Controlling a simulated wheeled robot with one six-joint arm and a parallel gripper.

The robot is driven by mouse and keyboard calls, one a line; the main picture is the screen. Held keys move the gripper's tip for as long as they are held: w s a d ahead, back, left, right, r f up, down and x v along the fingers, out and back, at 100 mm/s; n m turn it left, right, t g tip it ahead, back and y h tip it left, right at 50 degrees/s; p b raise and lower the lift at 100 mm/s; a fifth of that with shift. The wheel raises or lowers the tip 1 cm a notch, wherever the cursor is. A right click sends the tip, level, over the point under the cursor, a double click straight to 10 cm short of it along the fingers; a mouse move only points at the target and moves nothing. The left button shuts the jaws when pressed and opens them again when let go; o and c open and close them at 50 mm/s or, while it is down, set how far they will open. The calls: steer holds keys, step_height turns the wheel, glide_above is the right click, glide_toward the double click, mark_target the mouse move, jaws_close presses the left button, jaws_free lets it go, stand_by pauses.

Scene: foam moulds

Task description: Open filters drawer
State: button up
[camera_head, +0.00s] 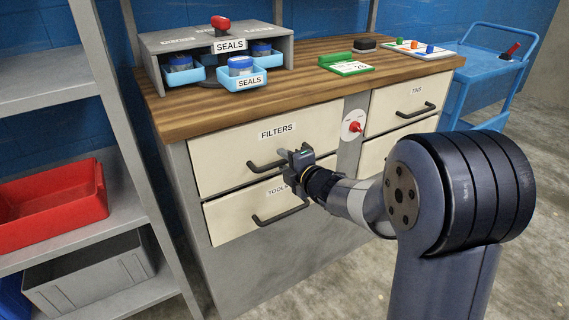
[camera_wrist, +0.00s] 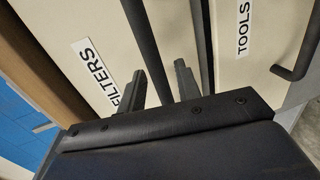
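The filters drawer (camera_head: 225,155) is a cream front with a FILTERS label, at the upper left of the cabinet. It looks closed. Its dark bar handle (camera_head: 258,167) is partly hidden by my gripper (camera_head: 293,157), which is at the handle's right part. In the wrist view the FILTERS label (camera_wrist: 102,76) is left of the handle (camera_wrist: 148,45). My gripper's two fingers (camera_wrist: 160,82) are apart there, and the handle bar appears to run between them. A gap shows between the bar and the right finger. I cannot tell whether either finger touches the bar.
The tools drawer (camera_head: 235,215) is directly below, with its own handle (camera_head: 280,215). A red knob (camera_head: 355,127) is right of the filters drawer. The wooden top (camera_head: 300,88) holds a seals rack (camera_head: 215,45). A shelf with a red bin (camera_head: 50,205) stands left.

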steer(key=shift+w+a+f, duration=0.1)
steer(key=shift+w+a, duration=0.05)
steer(key=shift+w, duration=0.1)
steer(key=shift+c, duration=0.4)
jaws_close()
